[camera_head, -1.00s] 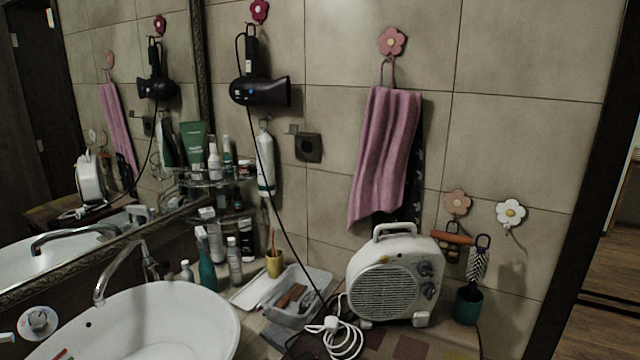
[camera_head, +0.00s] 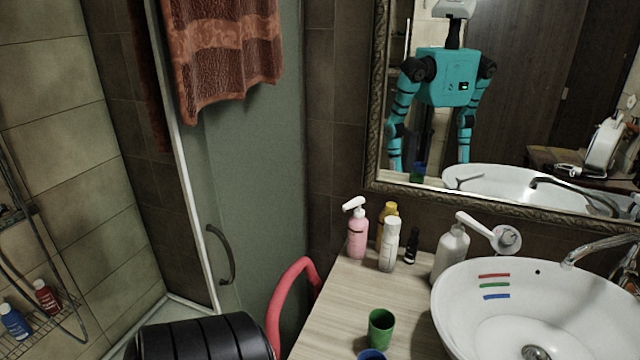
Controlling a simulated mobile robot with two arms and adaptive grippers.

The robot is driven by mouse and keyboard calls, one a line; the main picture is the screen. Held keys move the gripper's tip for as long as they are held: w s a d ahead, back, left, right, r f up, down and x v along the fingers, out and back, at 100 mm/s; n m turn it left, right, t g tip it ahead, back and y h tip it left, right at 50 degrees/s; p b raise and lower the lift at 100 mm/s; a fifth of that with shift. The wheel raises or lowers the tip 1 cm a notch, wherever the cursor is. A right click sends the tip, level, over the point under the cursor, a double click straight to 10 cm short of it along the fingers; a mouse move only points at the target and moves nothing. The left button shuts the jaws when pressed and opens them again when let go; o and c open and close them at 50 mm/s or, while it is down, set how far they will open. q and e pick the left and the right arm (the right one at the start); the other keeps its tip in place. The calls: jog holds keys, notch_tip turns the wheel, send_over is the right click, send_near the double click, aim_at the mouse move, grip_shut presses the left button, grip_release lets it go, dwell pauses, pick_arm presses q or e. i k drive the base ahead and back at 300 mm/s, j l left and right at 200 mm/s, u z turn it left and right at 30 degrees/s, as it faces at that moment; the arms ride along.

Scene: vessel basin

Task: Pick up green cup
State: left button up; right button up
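A green cup (camera_head: 381,329) stands upright on the light wooden counter (camera_head: 335,318), left of the white basin. A blue cup (camera_head: 371,355) is just in front of it, cut off by the bottom edge of the picture. Neither of my grippers shows directly in this view. My body appears in the mirror with both arms hanging down, but the grippers cannot be made out there.
The white basin (camera_head: 470,305) takes up the right side. Several bottles, among them a pink pump bottle (camera_head: 357,236), stand at the counter's back. A red curved bar (camera_head: 283,297) and a black ribbed object (camera_head: 200,340) are left of the counter.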

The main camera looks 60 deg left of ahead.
aim_at(379, 340)
jog(key=u, duration=1.45)
